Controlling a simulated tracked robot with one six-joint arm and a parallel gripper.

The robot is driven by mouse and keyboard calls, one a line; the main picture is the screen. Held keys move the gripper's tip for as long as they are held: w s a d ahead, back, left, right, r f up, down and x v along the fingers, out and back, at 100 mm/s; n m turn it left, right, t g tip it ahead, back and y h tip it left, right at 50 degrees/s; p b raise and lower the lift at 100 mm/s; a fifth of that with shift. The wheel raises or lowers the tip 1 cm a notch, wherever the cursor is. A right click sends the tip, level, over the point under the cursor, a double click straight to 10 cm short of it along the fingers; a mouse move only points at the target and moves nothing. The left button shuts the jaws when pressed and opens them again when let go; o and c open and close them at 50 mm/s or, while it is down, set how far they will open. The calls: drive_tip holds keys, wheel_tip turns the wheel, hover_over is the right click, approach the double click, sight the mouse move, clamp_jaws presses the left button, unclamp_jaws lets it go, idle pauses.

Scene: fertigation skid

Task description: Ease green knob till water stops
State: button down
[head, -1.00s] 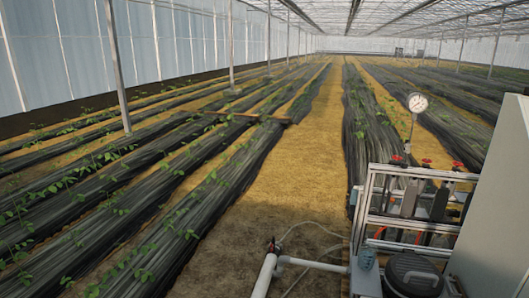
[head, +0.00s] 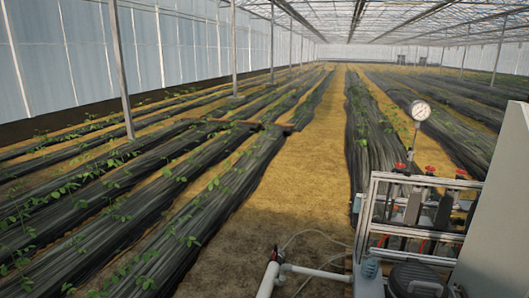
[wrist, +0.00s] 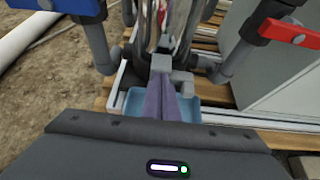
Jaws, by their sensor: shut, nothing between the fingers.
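No green knob can be made out in either view, and no running water is distinguishable. The skid (head: 372,205) stands at the lower right of the head view, with several red knobs (head: 430,170) along its top. My gripper (wrist: 163,85) shows in the wrist view as two purplish fingers lying together, shut and empty. It points between a valve with a blue handle (wrist: 75,6) at upper left and one with a red handle (wrist: 292,33) at upper right. It appears apart from both. What lies just beyond the fingertips is partly hidden.
A pressure gauge (head: 420,111) rises above the skid. A pale cabinet (head: 500,215) stands at its right, and a dark round lid (head: 416,279) is in front. White pipes (head: 268,278) run at the bottom. Wooden slats (wrist: 205,45) lie below the valves. The sandy aisle is clear.

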drive_tip(key=shift+w+a+f, duration=0.15)
drive_tip(key=shift+a, duration=0.35)
idle(0.4)
drive_tip(key=shift+a+r, duration=0.1)
drive_tip(key=shift+r, duration=0.3)
idle(0.4)
drive_tip(key=s, duration=0.2)
drive_tip(key=s+a, duration=0.1)
drive_tip(key=s, duration=0.2)
drive_tip(key=shift+s+a, duration=0.35)
